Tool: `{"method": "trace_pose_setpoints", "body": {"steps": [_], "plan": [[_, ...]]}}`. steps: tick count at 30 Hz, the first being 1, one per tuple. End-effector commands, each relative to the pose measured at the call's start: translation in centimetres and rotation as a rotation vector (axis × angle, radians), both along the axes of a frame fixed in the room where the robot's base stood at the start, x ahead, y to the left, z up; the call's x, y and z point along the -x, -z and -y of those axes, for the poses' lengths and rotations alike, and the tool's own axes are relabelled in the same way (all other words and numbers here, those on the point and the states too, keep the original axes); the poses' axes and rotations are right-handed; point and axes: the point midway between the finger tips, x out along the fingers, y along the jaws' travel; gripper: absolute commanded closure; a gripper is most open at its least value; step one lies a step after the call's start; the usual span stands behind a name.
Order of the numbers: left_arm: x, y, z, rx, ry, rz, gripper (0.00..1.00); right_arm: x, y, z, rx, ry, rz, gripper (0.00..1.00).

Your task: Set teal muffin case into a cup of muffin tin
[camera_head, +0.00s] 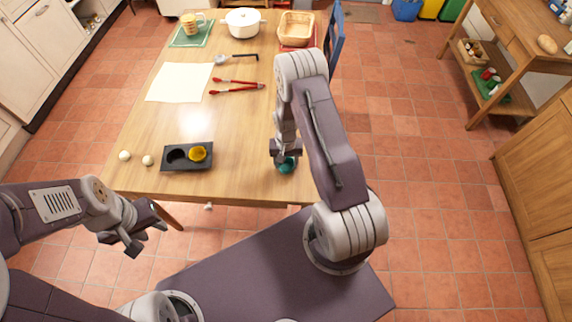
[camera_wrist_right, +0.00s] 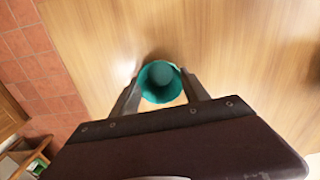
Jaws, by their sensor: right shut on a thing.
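The teal muffin case (camera_head: 286,165) is at the near right part of the table. My right gripper (camera_head: 284,156) is shut on it, with a finger on either side of it in the right wrist view, where the case (camera_wrist_right: 160,82) opens toward the camera between the fingertips (camera_wrist_right: 160,92). I cannot tell whether the case touches the table. The dark muffin tin (camera_head: 187,166) lies near the table's front edge, left of the case. Its right cup holds a yellow case (camera_head: 197,154); its left cup (camera_head: 176,155) is empty. My left gripper (camera_head: 145,228) is off the table's front edge, its opening unclear.
Two pale eggs or balls (camera_head: 147,160) lie left of the tin. Red tongs (camera_head: 238,86), a paper sheet (camera_head: 180,82), a ladle-like tool (camera_head: 236,58), a white pot (camera_head: 243,21) and a basket (camera_head: 295,27) are farther back. The table between tin and case is clear.

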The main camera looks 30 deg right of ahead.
Motion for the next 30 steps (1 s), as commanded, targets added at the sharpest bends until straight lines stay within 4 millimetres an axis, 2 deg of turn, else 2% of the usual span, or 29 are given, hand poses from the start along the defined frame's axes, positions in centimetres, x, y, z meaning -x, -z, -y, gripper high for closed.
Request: {"method": "trace_pose_setpoints", "body": {"steps": [5, 10, 21, 24, 30], "plan": [[0.0, 0.2, 0.0, 0.000, 0.000, 0.000, 0.64, -0.1, -1.1, 0.0, 0.000, 0.000, 0.003, 0.84], [0.0, 0.7, 0.0, 0.000, 0.000, 0.000, 0.64, -0.2, -4.3, 0.0, 0.001, 0.000, 0.006, 0.84], [0.0, 1.3, 0.0, 0.000, 0.000, 0.000, 0.64, 7.3, -9.2, -4.7, 0.000, -0.004, 0.001, 0.84], [0.0, 1.4, 0.0, 0.000, 0.000, 0.000, 0.64, 8.6, -10.2, -5.6, 0.000, -0.003, 0.001, 0.84], [0.0, 1.4, 0.0, 0.000, 0.000, 0.000, 0.64, 9.8, -11.0, -6.3, 0.000, 0.000, -0.001, 0.84]]}}
